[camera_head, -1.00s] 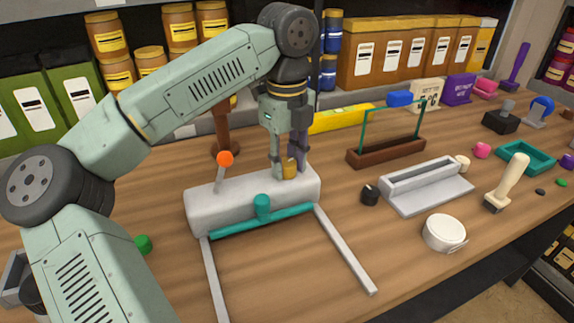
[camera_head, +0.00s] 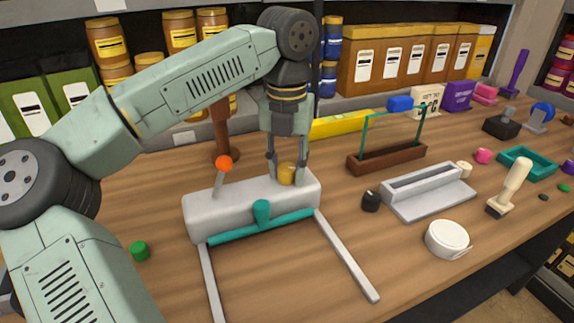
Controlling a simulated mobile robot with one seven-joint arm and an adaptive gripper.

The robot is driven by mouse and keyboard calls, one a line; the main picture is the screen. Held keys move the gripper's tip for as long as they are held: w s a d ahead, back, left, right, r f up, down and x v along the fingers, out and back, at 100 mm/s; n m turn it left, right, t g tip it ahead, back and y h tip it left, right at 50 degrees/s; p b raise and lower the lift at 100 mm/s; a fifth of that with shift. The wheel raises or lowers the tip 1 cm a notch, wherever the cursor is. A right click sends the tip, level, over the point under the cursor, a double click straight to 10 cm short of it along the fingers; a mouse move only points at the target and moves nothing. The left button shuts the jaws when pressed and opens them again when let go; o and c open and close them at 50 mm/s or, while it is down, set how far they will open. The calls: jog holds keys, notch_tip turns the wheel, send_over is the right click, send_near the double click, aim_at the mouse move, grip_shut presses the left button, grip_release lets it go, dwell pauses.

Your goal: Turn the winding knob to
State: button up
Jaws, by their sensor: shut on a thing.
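The winding knob (camera_head: 286,175) is a small brass-yellow cylinder on top of a pale grey, rounded block (camera_head: 235,207), near its right end. My gripper (camera_head: 287,168) points straight down over it. One finger stands on each side of the knob, and the gripper is shut on it. The block also carries a lever with an orange ball (camera_head: 223,163) at its left. A teal bar with a teal handle (camera_head: 261,212) runs along its front. Two grey rails (camera_head: 347,257) reach forward from the block. The knob's lower edge meets the block top.
A black knob (camera_head: 370,201), a grey tray (camera_head: 428,188) and a white round container (camera_head: 447,239) lie further right. A green knob (camera_head: 140,251) is at the left. Bare wood lies in front.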

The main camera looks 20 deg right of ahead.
jog(key=m, duration=0.4)
jog(key=shift+m, duration=0.3)
jog(key=m, duration=0.3)
jog(key=shift+m+p, duration=0.35)
jog(key=shift+m, duration=0.05)
jog(key=m, duration=0.9)
jog(key=shift+p, duration=0.35)
jog(key=m, duration=0.4)
jog(key=shift+m, duration=0.3)
jog(key=m, duration=0.9)
jog(key=shift+p, duration=0.35)
jog(key=shift+m, duration=1.9)
